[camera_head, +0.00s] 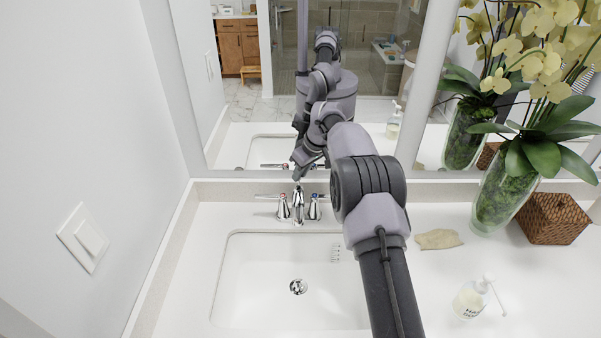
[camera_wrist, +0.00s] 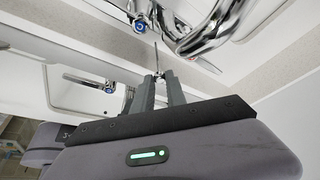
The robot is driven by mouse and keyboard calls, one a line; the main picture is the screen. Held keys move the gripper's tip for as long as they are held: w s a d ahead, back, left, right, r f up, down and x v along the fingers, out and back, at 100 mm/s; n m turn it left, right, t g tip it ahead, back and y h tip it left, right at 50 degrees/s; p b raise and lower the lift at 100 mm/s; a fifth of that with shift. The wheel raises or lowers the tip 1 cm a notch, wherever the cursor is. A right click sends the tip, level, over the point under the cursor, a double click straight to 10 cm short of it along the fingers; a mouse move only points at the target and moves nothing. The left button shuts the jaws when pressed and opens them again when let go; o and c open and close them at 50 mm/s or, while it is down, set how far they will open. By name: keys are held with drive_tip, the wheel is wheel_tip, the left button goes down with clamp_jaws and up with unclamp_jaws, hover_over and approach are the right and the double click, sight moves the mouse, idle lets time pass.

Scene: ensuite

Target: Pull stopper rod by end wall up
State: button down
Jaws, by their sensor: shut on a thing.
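The stopper rod (camera_wrist: 156,57) is a thin metal rod behind the chrome tap. In the wrist view my gripper (camera_wrist: 159,77) is shut on its end, and the rod runs from between the fingertips toward the tap base. The chrome tap (camera_head: 298,207) stands behind the sink; its curved body also shows in the wrist view (camera_wrist: 210,35), beside the rod. In the head view my gripper (camera_head: 298,172) is just above and behind the tap, and I cannot make out the rod there. The drain stopper (camera_head: 298,286) is in the basin; its height is hard to tell.
Tap handles (camera_head: 283,207) flank the tap. The mirror (camera_head: 250,90) rises close behind my gripper, and a wall (camera_head: 70,150) stands at left. The basin (camera_head: 260,265) is empty.

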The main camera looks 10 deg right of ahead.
drive_tip(key=shift+w+r, duration=0.1)
drive_tip(key=shift+r, duration=0.1)
drive_tip(key=c, duration=1.4)
unclamp_jaws()
drive_tip(key=shift+o, duration=0.2)
drive_tip(key=p+v, duration=0.3)
drive_tip(key=v, duration=1.4)
drive_tip(key=shift+s, duration=0.25)
drive_tip(key=shift+d, duration=0.1)
